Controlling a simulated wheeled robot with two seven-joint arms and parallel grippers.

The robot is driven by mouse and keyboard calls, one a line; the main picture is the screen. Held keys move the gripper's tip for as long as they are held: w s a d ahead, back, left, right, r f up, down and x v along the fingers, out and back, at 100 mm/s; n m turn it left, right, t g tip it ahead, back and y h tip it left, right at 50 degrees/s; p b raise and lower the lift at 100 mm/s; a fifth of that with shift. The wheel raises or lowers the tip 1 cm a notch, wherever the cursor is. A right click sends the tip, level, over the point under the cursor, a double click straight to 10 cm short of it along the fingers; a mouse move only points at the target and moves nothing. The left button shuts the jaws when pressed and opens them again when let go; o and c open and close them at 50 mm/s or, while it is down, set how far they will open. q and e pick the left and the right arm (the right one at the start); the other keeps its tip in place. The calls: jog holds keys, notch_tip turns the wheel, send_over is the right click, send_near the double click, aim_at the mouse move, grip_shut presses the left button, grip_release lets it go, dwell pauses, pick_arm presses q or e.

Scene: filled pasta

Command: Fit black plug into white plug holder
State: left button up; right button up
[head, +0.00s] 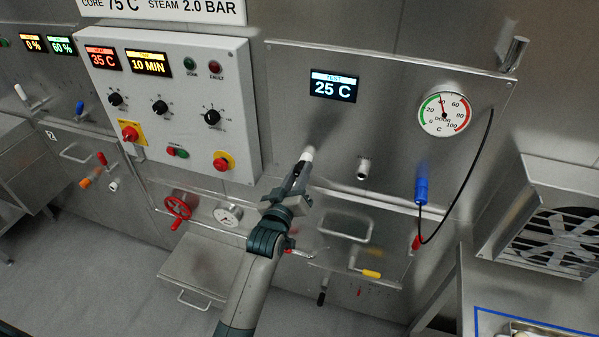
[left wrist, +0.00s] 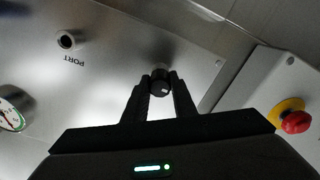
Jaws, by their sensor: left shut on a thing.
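My left gripper (head: 304,168) reaches up from the bottom to the steel panel and is shut. In the left wrist view its two fingers (left wrist: 160,92) close on a round black plug (left wrist: 159,86) with a small white mark on its end. In the head view a white tip (head: 308,153) shows just beyond the fingertips, in front of the panel. I cannot tell whether it belongs to the plug or to a holder. I cannot identify the white plug holder with certainty. My right gripper is not in view.
The steel panel (head: 285,105) carries a metal port (head: 364,168), a 25 C display (head: 333,86) and a dial gauge (head: 444,115). A control box (head: 180,60) with knobs stands out at left.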

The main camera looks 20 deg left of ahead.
pick_arm(q)
jog(key=shift+r, duration=0.1)
jog(key=o, duration=1.4)
jog(key=shift+s, duration=0.1)
dwell(0.3)
jog(key=s+p, duration=0.3)
jog(key=s, duration=0.3)
jog(key=shift+s+a, duration=0.1)
jog(key=shift+s, duration=0.3)
dwell(0.5)
